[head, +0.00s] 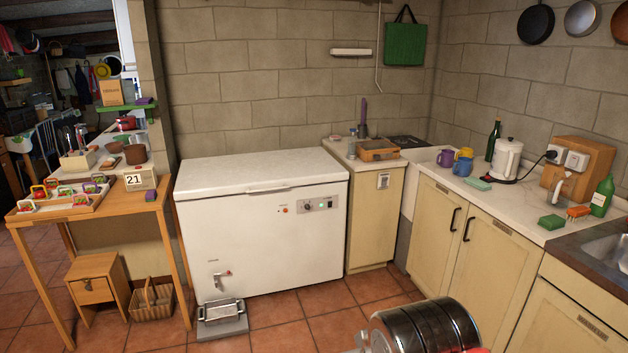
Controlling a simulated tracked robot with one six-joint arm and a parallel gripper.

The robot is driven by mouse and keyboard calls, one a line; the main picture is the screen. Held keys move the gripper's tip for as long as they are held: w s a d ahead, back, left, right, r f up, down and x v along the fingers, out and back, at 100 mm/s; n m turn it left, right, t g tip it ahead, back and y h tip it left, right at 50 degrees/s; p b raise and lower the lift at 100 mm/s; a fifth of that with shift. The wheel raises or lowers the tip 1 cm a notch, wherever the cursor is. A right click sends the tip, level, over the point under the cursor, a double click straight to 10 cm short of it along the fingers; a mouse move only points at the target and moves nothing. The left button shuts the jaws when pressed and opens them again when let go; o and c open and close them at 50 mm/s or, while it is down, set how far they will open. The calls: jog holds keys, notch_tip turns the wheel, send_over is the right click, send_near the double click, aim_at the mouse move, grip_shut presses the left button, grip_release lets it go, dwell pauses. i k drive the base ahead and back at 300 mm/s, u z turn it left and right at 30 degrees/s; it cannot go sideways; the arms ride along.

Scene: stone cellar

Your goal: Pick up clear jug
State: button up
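I cannot make out a clear jug in the head view. A small pale upright object (560,184) stands further right, too small to identify. A dark ribbed cylinder with metal ends at the bottom edge looks like part of my arm. My gripper's fingers do not show, so its state is hidden.
A white chest freezer (262,225) stands against the wall. The right counter (480,195) holds mugs, a dark green bottle (493,140), a green bottle (602,197), sponges and a brush. A wooden table (110,205) with trays is at left.

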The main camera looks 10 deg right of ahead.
aim_at(563, 183)
jog(key=z, duration=0.2)
jog(key=i, duration=0.7)
jog(key=z, duration=0.4)
jog(key=i, duration=0.75)
jog(key=z, duration=0.5)
jog(key=i, duration=0.9)
jog(key=z, duration=0.45)
jog(key=i, duration=1.05)
jog(key=z, duration=0.2)
